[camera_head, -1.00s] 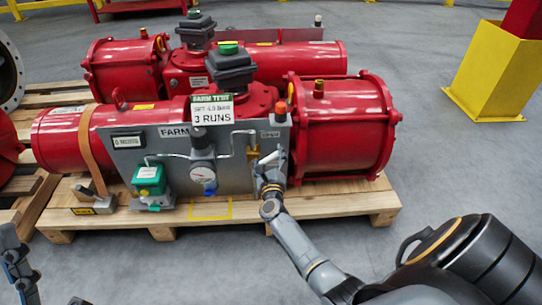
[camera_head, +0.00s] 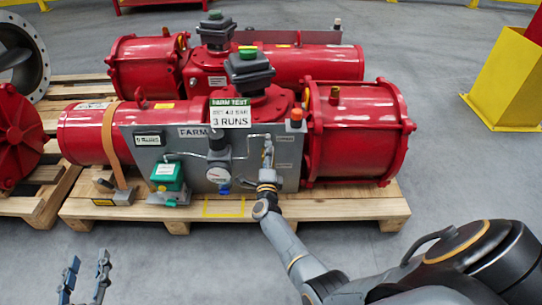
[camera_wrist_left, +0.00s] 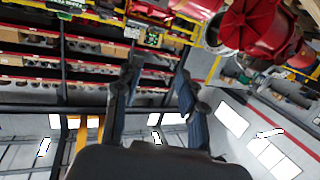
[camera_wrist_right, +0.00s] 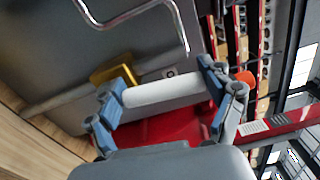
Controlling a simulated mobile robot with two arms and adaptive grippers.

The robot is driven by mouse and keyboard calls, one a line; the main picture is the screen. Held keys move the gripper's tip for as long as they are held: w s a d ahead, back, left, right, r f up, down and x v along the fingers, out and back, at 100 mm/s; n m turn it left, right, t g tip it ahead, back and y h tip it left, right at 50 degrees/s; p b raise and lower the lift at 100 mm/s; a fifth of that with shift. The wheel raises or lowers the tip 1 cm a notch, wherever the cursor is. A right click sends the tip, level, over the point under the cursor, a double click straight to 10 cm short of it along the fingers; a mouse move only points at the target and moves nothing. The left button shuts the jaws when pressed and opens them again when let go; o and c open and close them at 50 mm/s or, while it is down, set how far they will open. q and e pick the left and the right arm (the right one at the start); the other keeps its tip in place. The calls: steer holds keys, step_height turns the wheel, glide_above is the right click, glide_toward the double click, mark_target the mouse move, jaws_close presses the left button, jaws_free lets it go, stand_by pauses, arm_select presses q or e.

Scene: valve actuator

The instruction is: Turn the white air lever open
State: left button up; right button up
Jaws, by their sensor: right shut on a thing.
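The white air lever (camera_wrist_right: 165,92) lies between the fingers of my right gripper (camera_wrist_right: 168,88) in the right wrist view, one finger at each end of it. That gripper is shut on the lever. In the head view my right gripper (camera_head: 267,160) is at the right part of the grey panel (camera_head: 140,150) on the red actuator (camera_head: 355,135), and it hides most of the lever there. A yellow fitting (camera_wrist_right: 112,70) sits beside the lever. My left gripper (camera_head: 86,275) is open and empty at the lower left, apart from the actuator; its spread fingers also show in the left wrist view (camera_wrist_left: 155,95).
A gauge (camera_head: 217,175), a green box (camera_head: 167,176) and thin pipes sit on the panel left of my right gripper. An orange cap (camera_head: 296,114) stands at its upper right. The wooden pallet (camera_head: 345,206) lies below. The floor in front is clear.

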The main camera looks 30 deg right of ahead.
arm_select(q)
steer(key=shift+s+a+f, duration=0.1)
steer(key=shift+s+f, duration=0.05)
steer(key=shift+f, duration=0.3)
arm_select(e)
steer(key=shift+w+a+r+n, duration=0.15)
steer(key=shift+w+r+n, duration=0.15)
steer(key=shift+n, duration=0.1)
arm_select(q)
steer(key=shift+g, duration=0.3)
arm_select(e)
steer(key=o, duration=1.6)
steer(key=shift+a+f, duration=0.1)
steer(key=shift+f, duration=0.15)
